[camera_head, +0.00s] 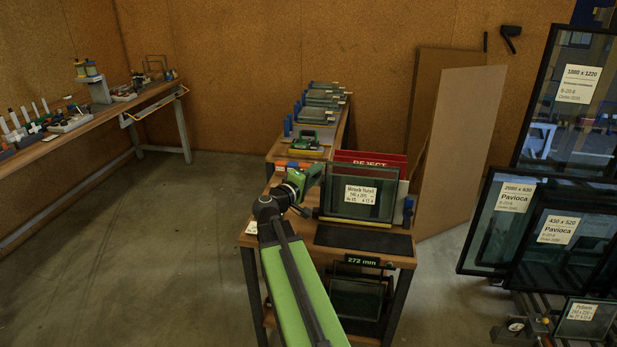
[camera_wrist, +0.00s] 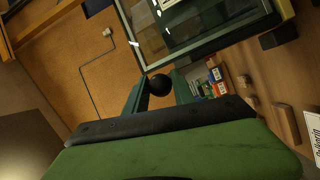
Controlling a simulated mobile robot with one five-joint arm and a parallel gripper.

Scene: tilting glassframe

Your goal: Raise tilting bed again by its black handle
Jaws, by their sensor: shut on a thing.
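The tilting bed (camera_head: 359,221) stands on the near workbench, with a labelled glass pane (camera_head: 345,206) on it. It looks raised and leaning back, but its exact angle is hard to tell. The black handle (camera_wrist: 159,85) ends in a round knob, which sits between my gripper's two fingers (camera_wrist: 160,92). My gripper (camera_head: 312,174) is shut on it at the bed's left side. The handle is hidden behind my gripper in the head view.
A dark mat (camera_head: 362,240) and a 272 mm sign (camera_head: 363,261) are in front. More glass sits along the bench behind. Large glass panes (camera_head: 500,222) stand at the right. Open floor (camera_head: 170,260) lies left.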

